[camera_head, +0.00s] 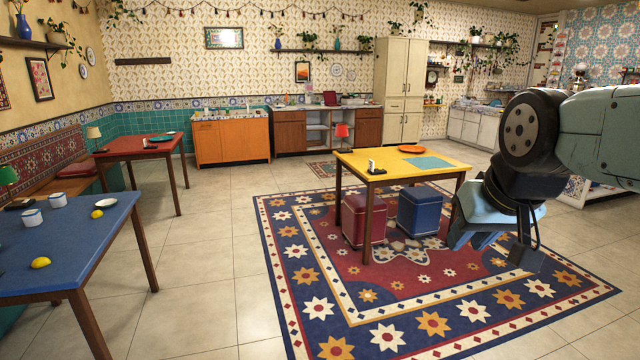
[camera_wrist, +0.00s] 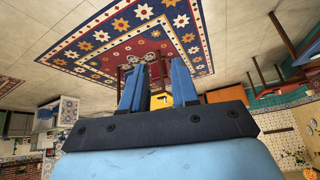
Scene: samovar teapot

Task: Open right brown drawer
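A brown cabinet with a drawer front on top, the right brown drawer (camera_head: 369,113), stands against the far wall at the right end of the counter. It looks shut, though it is small at this distance. A second brown cabinet (camera_head: 290,131) stands left of the open shelves. My gripper (camera_head: 470,238) is at the right of the head view, far in front of the cabinets and touching nothing. In the wrist view its two blue fingers (camera_wrist: 156,80) are apart with nothing between them. I cannot pick out the drawer in the wrist view.
A yellow table (camera_head: 400,166) with red (camera_head: 363,220) and blue (camera_head: 418,210) stools stands on the patterned rug (camera_head: 335,325), between me and the counter. Blue (camera_head: 70,240) and red (camera_head: 135,146) tables stand at left. The tiled floor (camera_head: 205,240) between them is clear.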

